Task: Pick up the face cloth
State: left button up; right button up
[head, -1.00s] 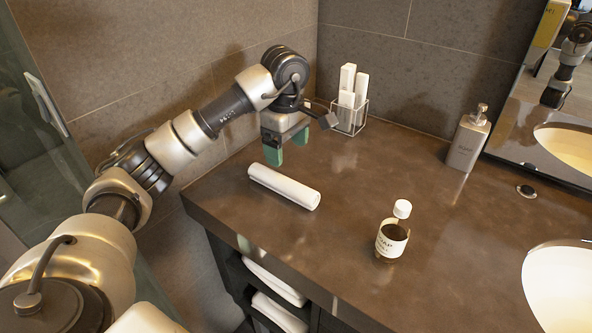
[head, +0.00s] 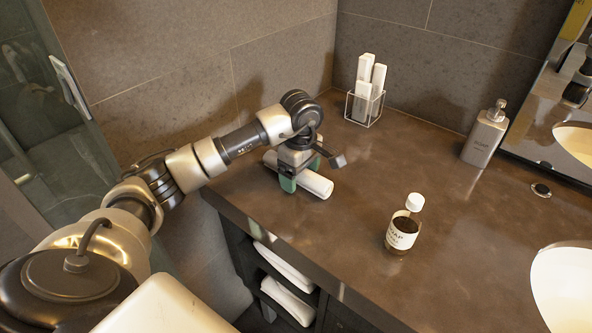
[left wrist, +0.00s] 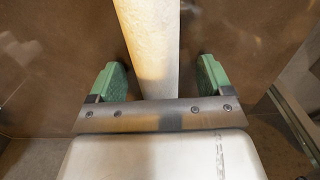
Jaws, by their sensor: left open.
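The face cloth (head: 316,184) is a white roll lying on the brown counter near its left front edge. My left gripper (head: 300,183) is over the cloth in the head view and hides its middle part. In the left wrist view, the cloth (left wrist: 153,50) runs lengthwise between the two green fingers of my left gripper (left wrist: 158,82). The fingers are open, with a gap on each side of the cloth. My right gripper is not in view.
A brown soap bottle with a white cap (head: 402,230) stands to the right of the cloth. A clear holder with white boxes (head: 364,105) is at the back corner. A grey dispenser (head: 484,138) and basin (head: 565,290) are farther right. Folded towels (head: 287,300) lie on shelves below.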

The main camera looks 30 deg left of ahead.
pick_arm(q)
jog(key=c, duration=1)
jog(key=shift+r, duration=0.1)
notch_tip(320, 180, up, 4)
jog(key=shift+b, duration=0.35)
jog(key=s+d+r, duration=0.6)
jog(key=d, duration=0.3)
jog(key=shift+s+d+r, duration=0.25)
jog(key=shift+s+r, duration=0.15)
jog(key=o, duration=0.4)
jog(key=c, duration=0.3)
